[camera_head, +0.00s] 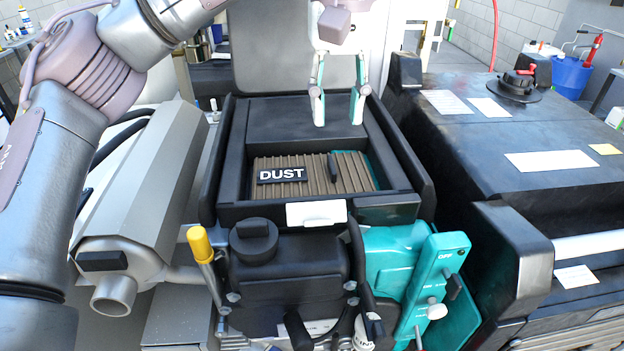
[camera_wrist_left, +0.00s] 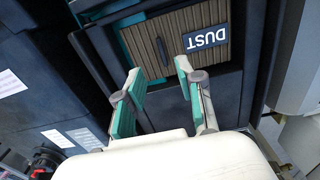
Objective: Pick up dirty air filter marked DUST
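The dirty air filter (camera_head: 315,180) is a brown pleated panel with a black label reading DUST (camera_head: 282,175) and a small black upright tab (camera_head: 332,168). It lies in the open black housing (camera_head: 240,212). My left gripper (camera_head: 340,124) points down, open and empty, over the back part of the housing, behind the filter in the head view. In the left wrist view the open fingers (camera_wrist_left: 157,100) show close to the filter (camera_wrist_left: 175,40), with nothing between them, and the tab shows there too (camera_wrist_left: 162,50). My right gripper is not in view.
The raised black lid (camera_head: 290,90) stands behind the housing. A black engine part with a cap (camera_head: 255,240) and a teal panel with a lever (camera_head: 435,290) are in front. A grey cylinder (camera_head: 140,190) is left; a black cabinet with papers (camera_head: 540,160) is right.

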